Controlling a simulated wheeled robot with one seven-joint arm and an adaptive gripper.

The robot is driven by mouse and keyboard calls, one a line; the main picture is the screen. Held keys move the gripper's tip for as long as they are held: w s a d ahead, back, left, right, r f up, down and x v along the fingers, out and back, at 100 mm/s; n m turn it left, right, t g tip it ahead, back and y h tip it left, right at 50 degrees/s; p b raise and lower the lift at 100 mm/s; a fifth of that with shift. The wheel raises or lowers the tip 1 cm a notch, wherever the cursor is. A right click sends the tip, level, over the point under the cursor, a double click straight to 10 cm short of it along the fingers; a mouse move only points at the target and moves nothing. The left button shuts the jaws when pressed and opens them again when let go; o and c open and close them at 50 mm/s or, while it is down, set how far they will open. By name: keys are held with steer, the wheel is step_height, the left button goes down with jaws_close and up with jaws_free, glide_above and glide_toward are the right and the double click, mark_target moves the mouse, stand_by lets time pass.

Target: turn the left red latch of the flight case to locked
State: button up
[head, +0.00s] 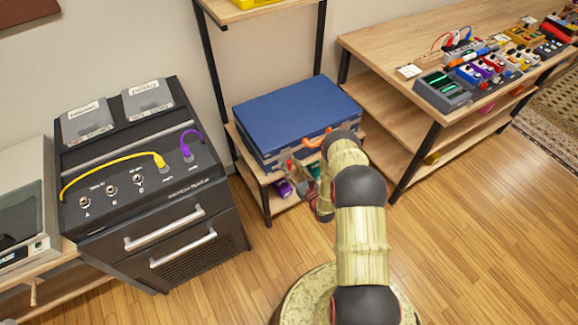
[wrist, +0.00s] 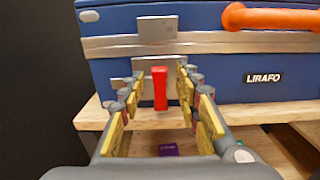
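The blue flight case (head: 296,112) lies flat on a wooden shelf in the head view. In the wrist view its front face (wrist: 215,85) has a metal band, an orange handle (wrist: 270,18) and a LIRAFO label. The left red latch (wrist: 159,88) sits upright on a metal plate at the case's lower front. My gripper (wrist: 155,85) is open, with its yellow-padded fingers on either side of the latch. Whether a finger touches it I cannot tell. In the head view my gripper (head: 305,175) is at the case's front, partly hidden by my arm.
The shelf edge (wrist: 100,112) runs just under the case. A purple object (wrist: 168,149) lies below it. A black amp cabinet (head: 150,190) stands to the left, and a wooden table with pedals (head: 480,70) to the right. The floor in front is open.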

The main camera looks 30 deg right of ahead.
steer(key=shift+w, duration=0.7)
steer(key=c, duration=0.3)
jaws_close()
